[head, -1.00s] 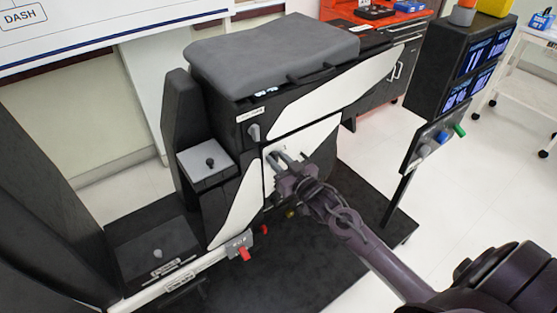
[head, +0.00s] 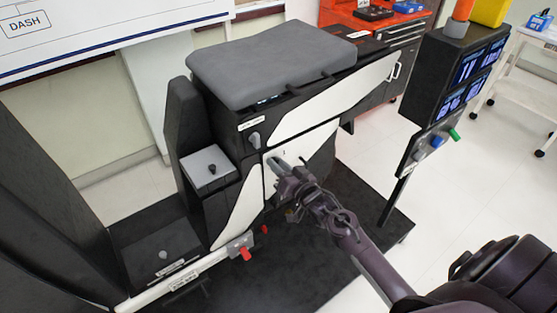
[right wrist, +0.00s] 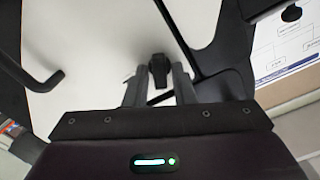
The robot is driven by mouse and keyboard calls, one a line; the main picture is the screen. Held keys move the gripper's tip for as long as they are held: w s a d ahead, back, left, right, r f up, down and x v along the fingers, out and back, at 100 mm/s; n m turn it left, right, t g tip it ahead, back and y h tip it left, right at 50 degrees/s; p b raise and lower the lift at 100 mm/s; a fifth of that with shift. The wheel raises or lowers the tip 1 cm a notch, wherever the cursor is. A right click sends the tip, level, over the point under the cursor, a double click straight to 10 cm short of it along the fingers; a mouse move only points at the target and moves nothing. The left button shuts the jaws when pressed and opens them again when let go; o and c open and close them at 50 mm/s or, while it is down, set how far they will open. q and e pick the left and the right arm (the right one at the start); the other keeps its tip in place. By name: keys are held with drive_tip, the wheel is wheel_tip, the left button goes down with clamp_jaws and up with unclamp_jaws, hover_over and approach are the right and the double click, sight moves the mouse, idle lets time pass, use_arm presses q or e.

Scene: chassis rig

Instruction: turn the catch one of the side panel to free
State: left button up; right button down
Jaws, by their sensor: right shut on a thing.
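The side panel (head: 316,150) is the white lower panel on the dark chassis rig in the head view. It fills the middle of the right wrist view (right wrist: 90,60). My right gripper (head: 276,162) is at the panel's left part in the head view. In the right wrist view its two fingers (right wrist: 158,84) are shut on a small dark catch (right wrist: 158,68), one finger on each side. The fingers hide the catch in the head view. My left gripper is not in view.
A grey knob (head: 254,140) sits left of the panel. A red-handled part (head: 243,250) is low at the front edge. A screen post (head: 455,75) with coloured knobs stands at right. The dark base plate (head: 300,270) is clear in front.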

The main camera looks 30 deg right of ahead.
drive_tip(key=shift+d+f+m+p, duration=0.1)
drive_tip(key=shift+m+p, duration=3.3)
drive_tip(key=shift+m, duration=2.9)
drive_tip(key=c, duration=1.4)
unclamp_jaws()
drive_tip(key=shift+c, duration=0.2)
drive_tip(key=s+d, duration=0.1)
drive_tip(key=s, duration=0.6)
drive_tip(key=shift+s, duration=0.35)
